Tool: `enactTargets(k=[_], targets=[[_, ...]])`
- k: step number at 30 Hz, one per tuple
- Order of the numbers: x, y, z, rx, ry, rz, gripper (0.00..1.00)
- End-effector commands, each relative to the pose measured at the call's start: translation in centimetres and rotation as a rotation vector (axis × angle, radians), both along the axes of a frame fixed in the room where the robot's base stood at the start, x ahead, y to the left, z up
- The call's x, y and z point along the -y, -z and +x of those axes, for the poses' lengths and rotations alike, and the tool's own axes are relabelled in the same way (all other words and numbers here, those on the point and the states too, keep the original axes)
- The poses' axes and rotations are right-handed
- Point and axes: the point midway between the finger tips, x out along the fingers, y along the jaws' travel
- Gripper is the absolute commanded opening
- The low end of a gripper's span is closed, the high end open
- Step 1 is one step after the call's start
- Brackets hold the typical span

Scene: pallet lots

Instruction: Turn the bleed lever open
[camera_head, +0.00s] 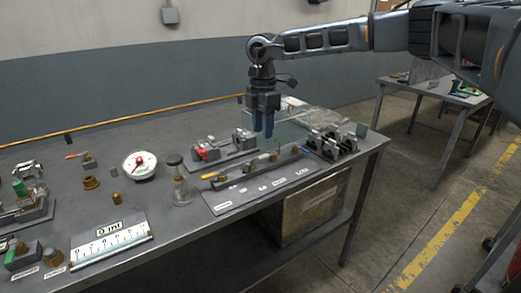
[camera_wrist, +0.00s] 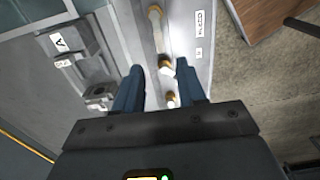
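A grey panel (camera_head: 232,199) lies on the bench and carries a long manifold with brass fittings and small white labels along its front. A yellow-tipped lever (camera_head: 208,176) sits at the manifold's left end. I cannot read which part is marked as the bleed lever. My gripper (camera_head: 263,134) points down above the manifold, right of that lever. In the wrist view, my gripper (camera_wrist: 158,85) has its two blue fingers apart, with brass and white fittings (camera_wrist: 166,68) showing between them. The fingers hold nothing visible; whether they touch a fitting is unclear.
A fixture with a red part (camera_head: 205,152) stands behind the panel; black clamps (camera_head: 328,142) stand to its right. A glass jar (camera_head: 181,188), a dial gauge (camera_head: 139,165) and a 0 ml scale (camera_head: 110,240) are to the left. A box (camera_head: 310,208) sits under the bench.

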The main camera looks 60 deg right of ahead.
Motion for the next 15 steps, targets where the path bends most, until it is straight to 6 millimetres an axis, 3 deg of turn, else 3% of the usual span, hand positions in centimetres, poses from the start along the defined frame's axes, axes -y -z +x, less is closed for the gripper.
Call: enactTargets(k=[15], targets=[[0.3, 6.5, -0.2, -0.004, 0.006, -0.005, 0.4]])
